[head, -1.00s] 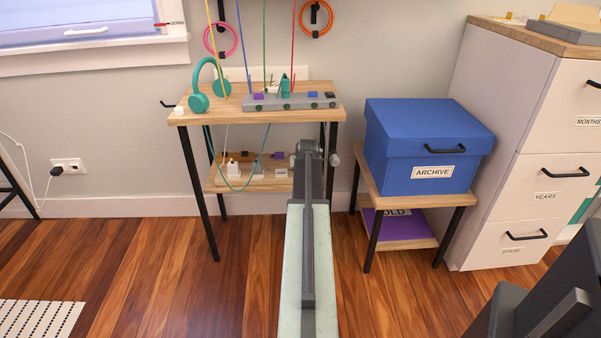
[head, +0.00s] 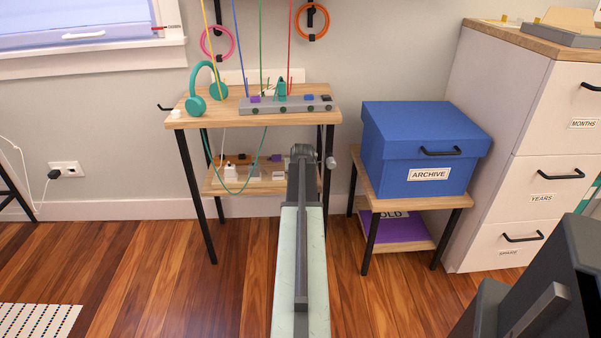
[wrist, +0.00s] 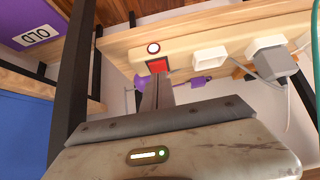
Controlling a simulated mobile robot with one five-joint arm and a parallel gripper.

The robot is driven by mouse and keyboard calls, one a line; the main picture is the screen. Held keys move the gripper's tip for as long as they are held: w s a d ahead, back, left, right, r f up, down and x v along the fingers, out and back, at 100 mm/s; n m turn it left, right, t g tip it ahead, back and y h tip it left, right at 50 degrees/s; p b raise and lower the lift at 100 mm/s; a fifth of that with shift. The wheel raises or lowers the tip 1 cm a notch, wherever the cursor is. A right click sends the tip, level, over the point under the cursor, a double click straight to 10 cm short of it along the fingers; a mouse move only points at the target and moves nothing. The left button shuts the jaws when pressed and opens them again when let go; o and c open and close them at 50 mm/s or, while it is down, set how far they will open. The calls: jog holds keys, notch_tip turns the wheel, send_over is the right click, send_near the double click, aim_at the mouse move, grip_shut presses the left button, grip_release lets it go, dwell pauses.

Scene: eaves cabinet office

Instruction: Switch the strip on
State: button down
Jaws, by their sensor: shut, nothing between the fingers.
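The power strip (wrist: 202,35) is a pale bar in the wrist view, with a red switch (wrist: 157,64) and a round pale light with a dark red ring (wrist: 153,48) beside it. Whether the light is lit I cannot tell. White and grey plugs (wrist: 272,62) sit along the strip. My gripper (wrist: 158,82) is shut and empty, its fingertips just below the red switch in the picture; touching or apart I cannot tell.
The small table (head: 190,118) holds teal headphones (head: 196,106) and a grey cable holder (head: 290,105) on top. Its dark legs and a hanging teal cable (head: 208,150) border the shelf. A blue archive box (head: 415,150) stands on a stand to the right.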

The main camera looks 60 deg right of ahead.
jog(key=shift+r, duration=0.1)
jog(key=p+v, duration=1)
jog(key=v, duration=0.3)
jog(key=shift+d+r, duration=0.1)
